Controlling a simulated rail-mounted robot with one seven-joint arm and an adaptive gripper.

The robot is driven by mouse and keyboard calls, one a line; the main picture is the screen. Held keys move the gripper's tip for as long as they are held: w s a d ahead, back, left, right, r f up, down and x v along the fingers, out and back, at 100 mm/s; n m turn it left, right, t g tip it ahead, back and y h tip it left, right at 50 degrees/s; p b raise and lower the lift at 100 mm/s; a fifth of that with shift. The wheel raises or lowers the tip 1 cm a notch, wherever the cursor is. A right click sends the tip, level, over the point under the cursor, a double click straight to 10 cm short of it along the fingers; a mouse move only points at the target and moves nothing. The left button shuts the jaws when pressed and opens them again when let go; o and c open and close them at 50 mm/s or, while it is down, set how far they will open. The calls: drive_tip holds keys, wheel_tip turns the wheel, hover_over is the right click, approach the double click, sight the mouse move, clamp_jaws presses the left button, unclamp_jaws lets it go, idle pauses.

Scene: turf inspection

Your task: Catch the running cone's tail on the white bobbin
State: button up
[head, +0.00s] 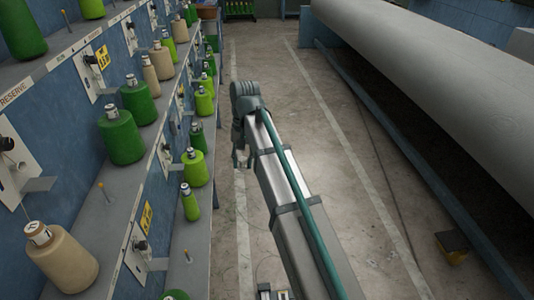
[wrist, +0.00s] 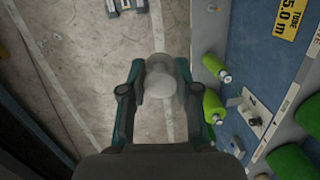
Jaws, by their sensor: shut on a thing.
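My gripper (wrist: 160,88) has its two dark fingers closed on a pale, rounded piece, the white bobbin (wrist: 160,72), in the wrist view. In the head view my gripper (head: 240,158) hangs over the aisle floor, just right of the shelves; the bobbin is too small there to make out clearly. Green cones (head: 121,137) and beige cones (head: 62,258) stand on the shelves at left. Two green cones (wrist: 215,66) (wrist: 213,105) are right of my gripper in the wrist view, apart from it. I cannot tell which cone is running, and no tail is clearly visible.
A blue creel panel (wrist: 255,65) with metal plates (wrist: 254,115) and yellow labels (wrist: 290,18) borders the right of the wrist view. A large pale roll (head: 430,70) lies along the right in the head view. A yellow-black block (head: 452,247) sits by it. The aisle floor (head: 285,85) is mostly clear.

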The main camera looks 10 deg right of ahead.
drive_tip(key=w+a+f+m+t+y+p, duration=0.1)
drive_tip(key=w+a+f+m, duration=0.2)
drive_tip(key=a, duration=0.8)
drive_tip(key=w+a+f+m+t+y+p, duration=0.1)
drive_tip(key=w+a+f+m+t, duration=0.1)
drive_tip(key=w+a+m, duration=0.5)
drive_tip(key=w+a+f+m+t+y+p, duration=0.1)
drive_tip(key=w+a+f+m+t, duration=0.1)
drive_tip(key=w+a+f+m, duration=0.3)
drive_tip(key=shift+w+a+m, duration=0.35)
drive_tip(key=shift+a+m, duration=1.85)
drive_tip(key=shift+a, duration=3.3)
drive_tip(key=shift+w+a, duration=0.1)
drive_tip(key=shift+a, duration=0.05)
drive_tip(key=shift+w+a, duration=1.9)
drive_tip(key=shift+a, duration=0.1)
drive_tip(key=shift+w+a+p, duration=0.15)
drive_tip(key=shift+a+p, duration=0.05)
drive_tip(key=shift+p, duration=0.1)
